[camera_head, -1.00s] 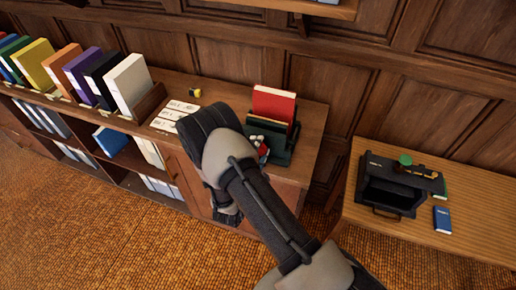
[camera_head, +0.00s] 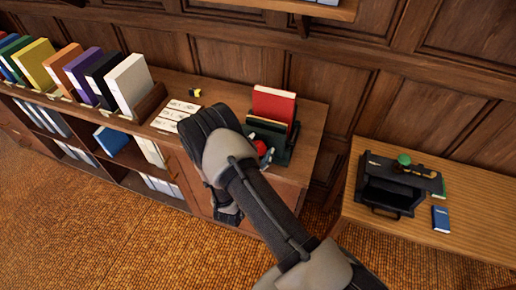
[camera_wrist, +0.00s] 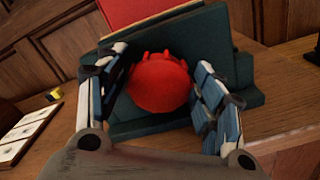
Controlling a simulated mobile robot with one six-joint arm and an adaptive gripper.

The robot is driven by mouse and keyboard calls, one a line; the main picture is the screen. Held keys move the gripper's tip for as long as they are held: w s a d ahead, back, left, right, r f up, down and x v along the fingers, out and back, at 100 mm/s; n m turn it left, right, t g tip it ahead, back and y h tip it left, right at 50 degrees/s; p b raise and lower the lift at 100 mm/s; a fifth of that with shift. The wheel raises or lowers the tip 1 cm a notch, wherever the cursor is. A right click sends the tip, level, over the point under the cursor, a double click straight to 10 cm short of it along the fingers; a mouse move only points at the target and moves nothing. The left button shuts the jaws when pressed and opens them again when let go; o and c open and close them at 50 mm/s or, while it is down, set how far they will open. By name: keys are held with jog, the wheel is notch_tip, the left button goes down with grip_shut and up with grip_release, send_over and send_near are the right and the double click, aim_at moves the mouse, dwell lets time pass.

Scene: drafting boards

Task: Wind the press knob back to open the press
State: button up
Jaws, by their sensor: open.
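The press is a dark green frame (camera_head: 279,155) on the right end of the wooden cabinet, with a red book standing in it. Its round red knob (camera_wrist: 160,82) has a lobed rim and faces the wrist camera. The knob also shows just past my wrist in the head view (camera_head: 261,148). My gripper (camera_wrist: 162,62) is open, with one blue-and-white finger on each side of the knob. Gaps show between the fingers and the knob, so I see no grip on it. My arm hides most of the gripper in the head view.
The red book (camera_head: 273,103) rises above the press. White cards (camera_head: 176,110) and a small yellow-and-black item (camera_head: 194,92) lie left of it. Upright binders (camera_head: 128,84) stand further left. A side table (camera_head: 470,222) at the right holds a black box (camera_head: 388,192) and a blue book (camera_head: 440,217).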

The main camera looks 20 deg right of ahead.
jog(key=shift+o, duration=0.3)
jog(key=v, duration=0.9)
jog(key=shift+p, duration=0.4)
